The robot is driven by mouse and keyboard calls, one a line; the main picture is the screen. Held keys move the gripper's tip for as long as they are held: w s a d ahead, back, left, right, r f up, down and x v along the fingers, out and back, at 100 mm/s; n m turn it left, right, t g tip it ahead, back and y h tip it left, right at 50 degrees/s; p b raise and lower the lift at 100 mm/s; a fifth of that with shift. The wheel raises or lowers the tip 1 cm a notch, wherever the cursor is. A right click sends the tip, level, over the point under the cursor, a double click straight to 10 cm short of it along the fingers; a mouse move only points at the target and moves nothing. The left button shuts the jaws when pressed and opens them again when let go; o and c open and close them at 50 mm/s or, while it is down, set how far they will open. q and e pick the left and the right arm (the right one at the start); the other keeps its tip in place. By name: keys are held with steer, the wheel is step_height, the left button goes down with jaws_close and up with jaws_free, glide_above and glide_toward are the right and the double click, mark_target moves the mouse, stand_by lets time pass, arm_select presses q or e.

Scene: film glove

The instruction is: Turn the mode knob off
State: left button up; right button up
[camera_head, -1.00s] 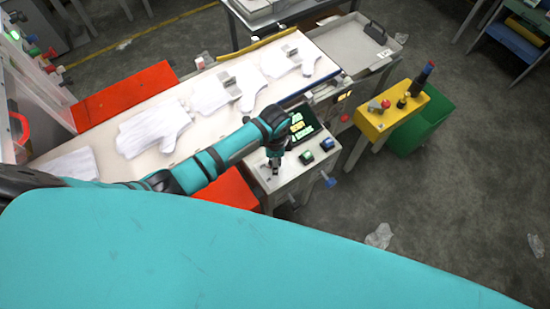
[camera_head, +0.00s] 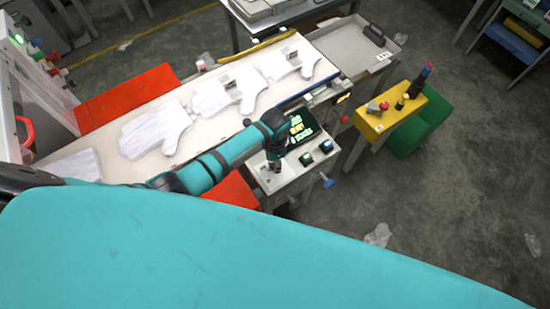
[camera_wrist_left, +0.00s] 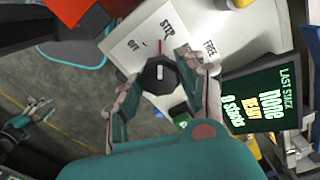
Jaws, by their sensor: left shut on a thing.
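The mode knob (camera_wrist_left: 161,76) is a dark, many-sided knob with a white mark, on a pale panel with printed labels in the left wrist view. A red line stands beside it on the panel. My left gripper (camera_wrist_left: 160,88) has one finger on each side of the knob and is shut on it. In the head view the left gripper (camera_head: 272,165) points down at the white control box (camera_head: 286,181), and the knob cannot be made out there. A teal and grey part at the left wrist view's left edge may be my right gripper (camera_wrist_left: 18,134); its jaws are unclear.
A dark screen (camera_head: 302,129) with green and yellow text adjoins the panel. Green (camera_head: 305,159) and blue (camera_head: 326,146) buttons sit right of the gripper. White gloves (camera_head: 155,131) lie on the belt behind. A yellow stand (camera_head: 375,128) and green bin (camera_head: 432,128) are to the right.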

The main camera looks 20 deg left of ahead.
arm_select(q)
steer(key=shift+r+n+p, duration=0.15)
steer(key=shift+n+p, duration=0.35)
steer(key=shift+n, duration=1.3)
steer(key=n, duration=0.5)
steer(key=shift+p, duration=0.3)
steer(key=shift+n, duration=0.4)
steer(key=o, duration=1.2)
